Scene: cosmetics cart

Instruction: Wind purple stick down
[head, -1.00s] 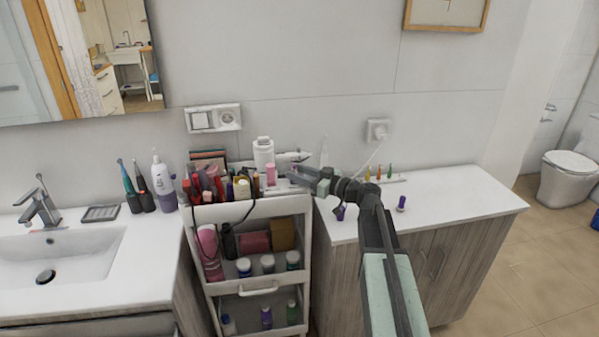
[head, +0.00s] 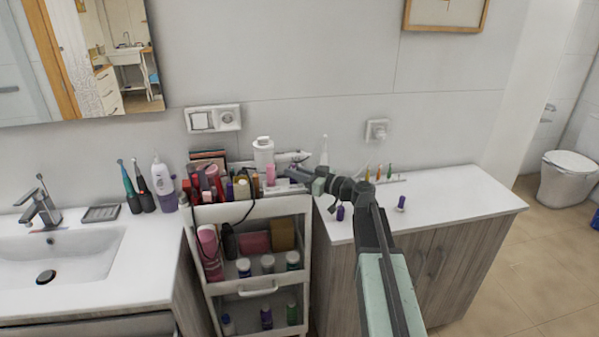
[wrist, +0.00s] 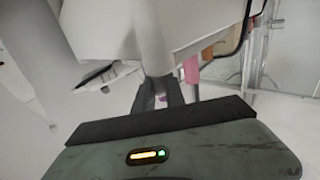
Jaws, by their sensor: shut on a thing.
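My gripper (head: 294,176) reaches left over the right end of the cart's top tray in the head view.
The white cart (head: 250,212) holds crowded cosmetics on top and bottles below. A white bottle (head: 264,155) stands behind, left of my gripper. A row of small coloured items lies at the back of the right counter (head: 462,200). The counter's right part is clear.

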